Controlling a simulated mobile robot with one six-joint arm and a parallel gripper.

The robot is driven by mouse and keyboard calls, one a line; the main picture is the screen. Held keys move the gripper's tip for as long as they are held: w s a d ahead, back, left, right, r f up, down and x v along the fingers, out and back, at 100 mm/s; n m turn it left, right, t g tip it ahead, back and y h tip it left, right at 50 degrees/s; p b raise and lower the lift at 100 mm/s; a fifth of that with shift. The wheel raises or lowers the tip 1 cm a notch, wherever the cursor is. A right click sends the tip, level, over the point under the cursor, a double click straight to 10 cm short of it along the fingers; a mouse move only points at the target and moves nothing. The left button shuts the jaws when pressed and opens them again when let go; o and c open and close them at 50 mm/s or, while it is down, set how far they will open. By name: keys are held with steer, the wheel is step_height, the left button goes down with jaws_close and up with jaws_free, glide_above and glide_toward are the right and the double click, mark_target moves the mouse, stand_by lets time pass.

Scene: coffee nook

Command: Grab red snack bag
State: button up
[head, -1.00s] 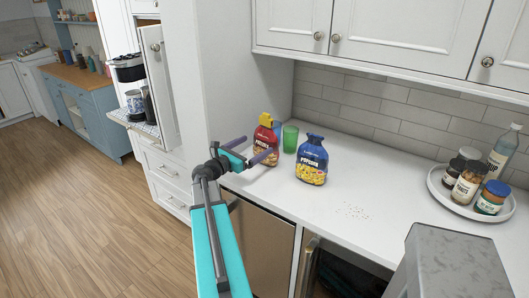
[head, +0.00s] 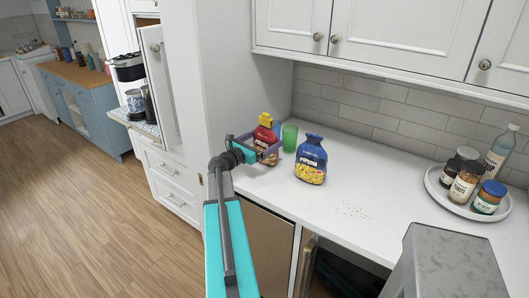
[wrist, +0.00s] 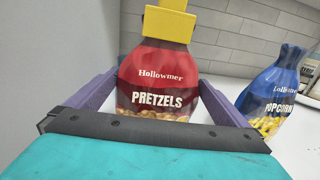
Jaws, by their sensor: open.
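The red pretzels bag (head: 262,136) with a yellow clip on top stands upright at the left end of the white counter. It also shows in the wrist view (wrist: 158,78), centred between my fingers. My gripper (head: 267,154) is open, with one purple finger on each side of the bag's lower part. In the wrist view my gripper (wrist: 155,95) has its fingers beside the bag; I cannot tell whether they touch it. The lowest part of the bag is hidden behind my gripper.
A blue popcorn bag (head: 311,160) stands to the right, with a green cup (head: 289,138) between and behind. A blue item (head: 276,128) shows behind the red bag. A white wall (head: 228,80) is close on the left. A round tray (head: 468,207) with jars stands far right.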

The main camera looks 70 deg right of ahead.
steer(key=shift+r+p+x, duration=0.2)
steer(key=shift+p+x, duration=0.9)
steer(key=shift+x, duration=0.9)
steer(key=shift+s+d+f, duration=0.15)
steer(key=shift+d, duration=0.35)
steer(key=c, duration=1.2)
steer(key=shift+o, duration=0.2)
steer(key=s+a+r, duration=0.2)
steer(key=s+a, duration=0.1)
steer(key=a, duration=0.4)
steer(key=s+a+r, duration=0.3)
steer(key=a, duration=0.4)
steer(key=shift+a+b, duration=0.3)
